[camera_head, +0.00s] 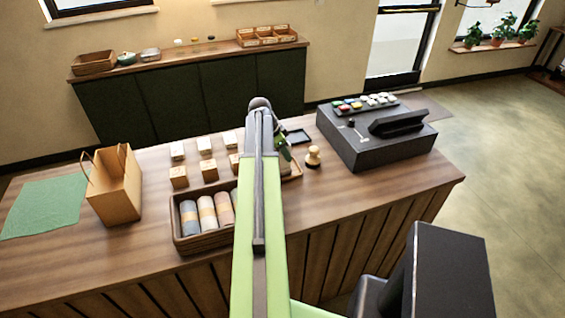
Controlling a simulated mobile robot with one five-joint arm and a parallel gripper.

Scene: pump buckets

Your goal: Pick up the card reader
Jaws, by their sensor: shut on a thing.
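My gripper (284,152) is at the far end of my green arm, above the counter between the pastry-style tray and the register. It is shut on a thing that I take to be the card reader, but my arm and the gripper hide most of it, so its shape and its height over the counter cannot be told. A small dark flat object with a greenish top (298,136) lies just behind and right of the gripper. I cannot tell whether it touches the gripper.
A black register (368,150) stands on the wooden counter (350,215) to the right, with a wooden stamp (313,157) beside it. A basket of rolled cloths (203,239), small boxes (179,177), a paper bag (114,190) and a green cloth (42,207) are left.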

